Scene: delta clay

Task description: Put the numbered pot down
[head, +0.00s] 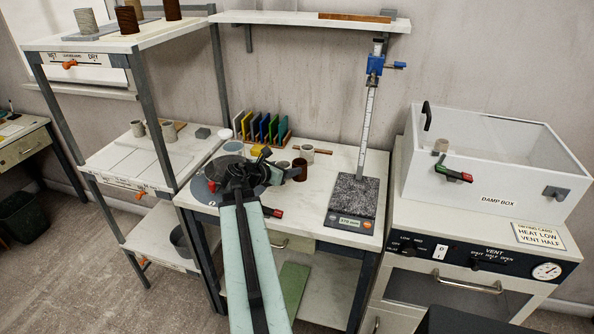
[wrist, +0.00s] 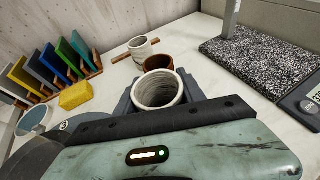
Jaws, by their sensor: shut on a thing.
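My gripper (head: 277,172) is over the white worktable, by the round grey turntable (head: 213,186). In the wrist view my gripper (wrist: 158,98) is shut on a pale grey, ribbed pot (wrist: 150,91). The pot is open at the top, and its mouth faces the camera. I see no number on its visible side. In the head view my gripper and arm largely hide it. I cannot tell whether its base touches the surface below. A brown pot (wrist: 158,62) stands just beyond it, also seen in the head view (head: 299,169).
A pale pot (head: 307,153) stands by a wooden strip behind the brown one. Coloured tiles (head: 262,129) in a rack and a yellow sponge (wrist: 75,95) are at the back. A speckled slab (head: 352,193) on a scale stands right; the white damp box (head: 500,175) is farther right.

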